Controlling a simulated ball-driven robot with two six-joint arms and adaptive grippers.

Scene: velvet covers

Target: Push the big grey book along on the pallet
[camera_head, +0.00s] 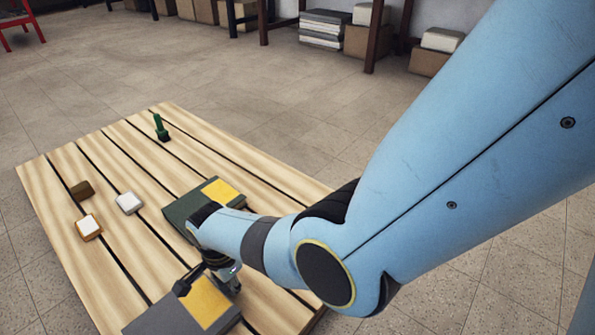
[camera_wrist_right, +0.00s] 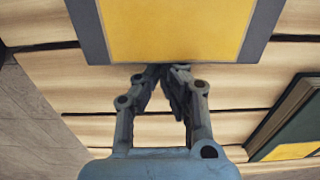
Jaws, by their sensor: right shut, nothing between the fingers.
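The big grey book (camera_head: 150,317) with a yellow panel lies flat on the slatted wooden pallet (camera_head: 60,240), at the bottom of the head view and partly cut off by the frame. In the right wrist view the grey book (camera_wrist_right: 95,35) fills the top middle. My right gripper (camera_wrist_right: 163,70) is shut and empty, its fingertips at the book's edge. I cannot tell whether they touch it. In the head view my right gripper (camera_head: 215,276) points down beside the book, partly hidden by my arm. My left gripper is not in view.
A dark green book (camera_head: 178,212) with a yellow panel lies near the grey one, partly behind my arm. A brown block (camera_head: 82,189), a white block (camera_head: 129,203), an orange-and-white block (camera_head: 89,226) and a green bottle-like piece (camera_head: 160,128) are on the pallet. Shelves stand beyond.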

